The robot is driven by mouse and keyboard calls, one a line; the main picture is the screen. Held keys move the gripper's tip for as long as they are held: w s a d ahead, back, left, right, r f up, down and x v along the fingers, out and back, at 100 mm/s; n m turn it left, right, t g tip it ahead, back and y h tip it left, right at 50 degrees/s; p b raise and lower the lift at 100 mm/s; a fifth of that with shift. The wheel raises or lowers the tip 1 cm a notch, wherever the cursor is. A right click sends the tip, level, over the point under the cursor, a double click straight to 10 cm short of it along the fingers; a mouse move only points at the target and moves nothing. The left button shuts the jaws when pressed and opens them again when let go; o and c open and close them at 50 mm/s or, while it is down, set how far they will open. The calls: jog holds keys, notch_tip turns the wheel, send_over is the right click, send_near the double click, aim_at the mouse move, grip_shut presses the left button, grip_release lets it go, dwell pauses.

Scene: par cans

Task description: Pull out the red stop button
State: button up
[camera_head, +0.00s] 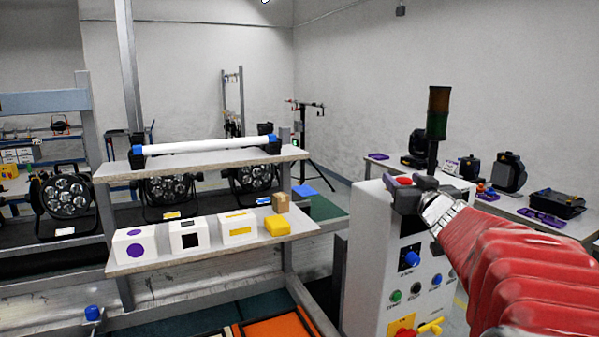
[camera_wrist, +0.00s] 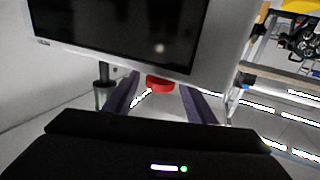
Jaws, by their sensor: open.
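The red stop button (camera_head: 404,181) shows at the top of the grey control cabinet (camera_head: 368,262) in the head view. In the wrist view the red button (camera_wrist: 160,83) sits just below a dark screen, at the edge of the cabinet. My gripper (camera_head: 408,187) is at the cabinet's top, with its dark fingers around the button's place. In the wrist view my open fingers (camera_wrist: 159,94) stand on either side of the button, with gaps visible beside it. I cannot tell how deep the fingers reach along it. My red-sleeved arm comes in from the right.
A stack light (camera_head: 437,115) rises behind my gripper. A blue knob (camera_head: 410,260), several small buttons and a yellow handle (camera_head: 431,327) are on the cabinet front. A shelf (camera_head: 215,257) with boxes stands left. A table (camera_head: 530,215) with lamps stands right.

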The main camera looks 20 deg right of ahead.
aim_at(401, 177)
jog(key=shift+x, duration=2.2)
grip_shut()
